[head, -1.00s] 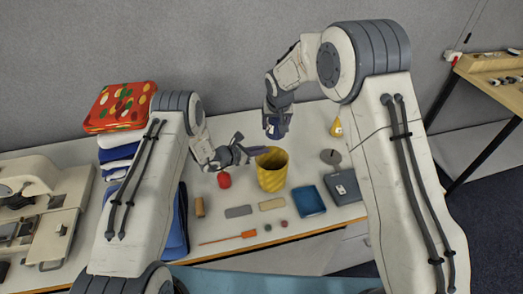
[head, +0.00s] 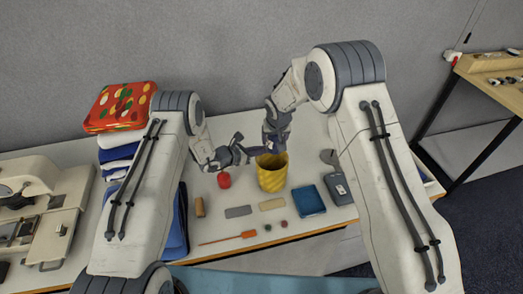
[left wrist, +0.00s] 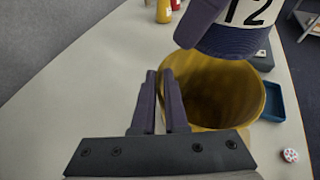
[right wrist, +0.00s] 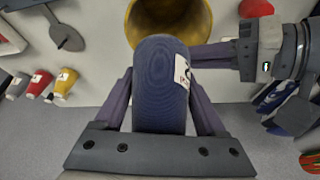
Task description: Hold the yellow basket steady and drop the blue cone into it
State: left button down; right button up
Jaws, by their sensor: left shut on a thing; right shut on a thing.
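The yellow basket (head: 272,180) stands upright on the table, and its open mouth (right wrist: 170,20) shows in the right wrist view. My left gripper (left wrist: 165,100) is shut on the basket's near rim, with a finger on each side of the wall. My right gripper (head: 274,143) is shut on the blue cone (right wrist: 160,90), which has a white label. The left wrist view shows the cone (left wrist: 238,42) with "12" on the label, just above the basket's far rim and partly over its opening. The cone looks tilted; its tip is hidden.
A red round object (head: 224,180) lies left of the basket. A blue tray (head: 308,201) and a grey device (head: 340,189) are to the right. Small blocks and an orange-handled tool (head: 248,234) lie in front. Folded cloths (head: 177,225) are at the left.

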aim_at(276, 139)
pick_arm(q)
jog(key=shift+s+f, duration=0.15)
jog(key=shift+f, duration=0.1)
pick_arm(e)
jog(key=shift+f, duration=2.15)
pick_arm(q)
jog(key=shift+s+d+r, duration=0.1)
jog(key=shift+d+r, duration=0.1)
pick_arm(e)
jog(key=shift+s+d+f, duration=0.15)
jog(key=shift+f, duration=0.95)
jog(key=o, duration=1.5)
jog(key=shift+s+f, duration=0.1)
pick_arm(q)
jog(key=shift+a+f, duration=0.15)
jog(key=shift+a, duration=0.05)
pick_arm(e)
jog(key=v, duration=0.8)
jog(key=w+v, duration=0.1)
jog(key=v, duration=0.4)
jog(key=shift+r, duration=0.3)
pick_arm(q)
jog(key=c, duration=0.9)
grip_release()
jog(key=shift+w, duration=0.2)
